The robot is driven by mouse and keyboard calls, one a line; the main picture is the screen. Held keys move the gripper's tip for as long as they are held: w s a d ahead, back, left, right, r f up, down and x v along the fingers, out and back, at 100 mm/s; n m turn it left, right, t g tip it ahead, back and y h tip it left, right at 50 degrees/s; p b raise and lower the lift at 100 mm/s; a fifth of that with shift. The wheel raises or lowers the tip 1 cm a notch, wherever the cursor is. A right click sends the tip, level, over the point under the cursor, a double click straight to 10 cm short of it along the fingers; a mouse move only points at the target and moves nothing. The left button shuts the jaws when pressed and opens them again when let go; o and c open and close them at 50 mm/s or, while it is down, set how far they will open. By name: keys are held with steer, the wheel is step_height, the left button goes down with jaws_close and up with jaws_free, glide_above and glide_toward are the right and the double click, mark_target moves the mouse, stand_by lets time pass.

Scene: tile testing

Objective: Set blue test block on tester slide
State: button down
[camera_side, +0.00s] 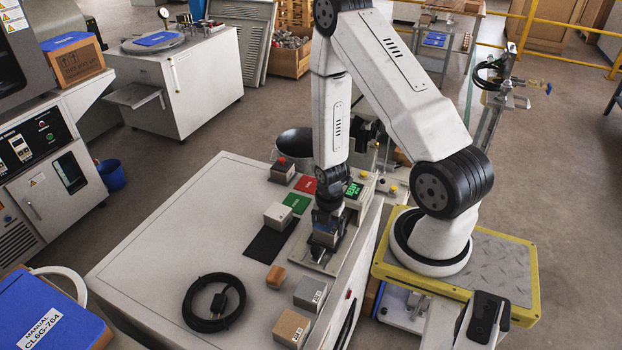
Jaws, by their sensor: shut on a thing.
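My gripper (327,236) points down over the right part of the white bench and is shut on the blue test block (325,227). Only a small part of the block shows between the fingers. A pale metal plate, which looks like the tester slide (312,262), lies beneath and around the gripper near the bench's right edge. I cannot tell whether the block touches the slide or hangs just above it. The tester (354,189), with a lit green display, stands just behind the gripper.
Left of the gripper are a black mat (268,243), a white block (278,215), a green pad (296,202) and a red pad (305,185). In front are a small orange-brown block (276,277), grey block (310,292), tan block (290,328) and coiled black cable (214,303). The bench's left side is clear.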

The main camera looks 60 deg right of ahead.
steer(key=shift+f, duration=0.15)
jaws_free()
stand_by(0.4)
steer(key=shift+r, duration=3)
steer(key=shift+w+a+r+m, duration=0.25)
steer(key=shift+w+r+m, duration=0.1)
steer(key=shift+r+m, duration=0.05)
steer(key=w+a+r+m+t, duration=0.1)
steer(key=w+a+r+m, duration=0.1)
steer(key=a+r+m, duration=0.5)
steer(key=w+a+r+m+t, duration=0.1)
steer(key=a+r+m, duration=0.6)
steer(key=m, duration=0.3)
steer(key=shift+w+r+t, duration=0.3)
steer(key=shift+w+r, duration=0.05)
steer(key=shift+r, duration=0.35)
